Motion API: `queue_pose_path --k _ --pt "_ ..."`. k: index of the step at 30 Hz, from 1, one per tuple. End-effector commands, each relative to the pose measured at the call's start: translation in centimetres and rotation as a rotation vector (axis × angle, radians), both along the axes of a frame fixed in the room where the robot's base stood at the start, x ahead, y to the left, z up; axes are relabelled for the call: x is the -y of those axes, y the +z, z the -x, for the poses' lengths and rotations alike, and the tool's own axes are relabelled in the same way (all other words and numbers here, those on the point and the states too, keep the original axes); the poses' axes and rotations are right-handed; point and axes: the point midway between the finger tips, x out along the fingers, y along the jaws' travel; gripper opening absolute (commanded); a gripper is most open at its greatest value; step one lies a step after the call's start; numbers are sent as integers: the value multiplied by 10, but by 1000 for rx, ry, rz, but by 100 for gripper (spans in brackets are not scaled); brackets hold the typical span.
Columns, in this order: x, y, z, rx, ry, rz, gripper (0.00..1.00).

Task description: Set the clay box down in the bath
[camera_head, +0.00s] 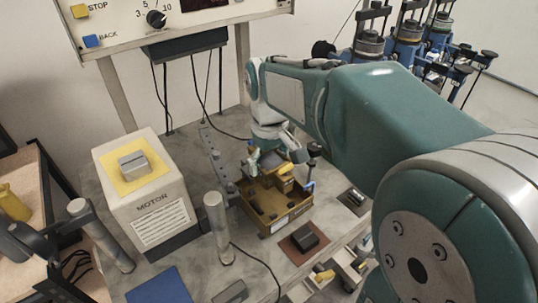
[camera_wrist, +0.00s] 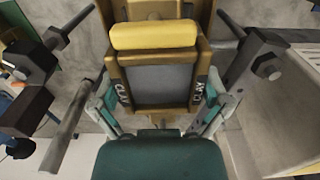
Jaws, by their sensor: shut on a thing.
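The clay box (camera_wrist: 160,82) is a brass-coloured frame marked CLAY on its sides, with a dark grey face and a yellow rounded bar on one edge. My gripper (camera_wrist: 160,104) is shut on it, with teal fingers at its left and right sides. In the head view, my gripper (camera_head: 270,158) is above the bath, and part of the clay box (camera_head: 286,183) shows beneath it. The bath (camera_head: 275,226) is an open brass-brown tray with dark pieces inside. My gripper and the box hide its back part. I cannot tell whether the box touches the bath.
A motor housing (camera_head: 160,205) and a metal post (camera_head: 219,228) stand left of the bath. A slim dark post (camera_head: 313,160) stands close on its right. A brown plate with a dark block (camera_head: 305,239) lies in front. Blue-based machines (camera_head: 405,50) stand behind.

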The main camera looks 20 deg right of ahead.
Motion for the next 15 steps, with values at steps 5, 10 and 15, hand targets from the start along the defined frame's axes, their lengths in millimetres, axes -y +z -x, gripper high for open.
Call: queue_pose_path --k 5,10,15 --pt "1 -8 0 0 -1 -1 36" --pt "2 -16 0 0 -1 -1 36" --pt "0 -24 -1 1 -1 0 36"
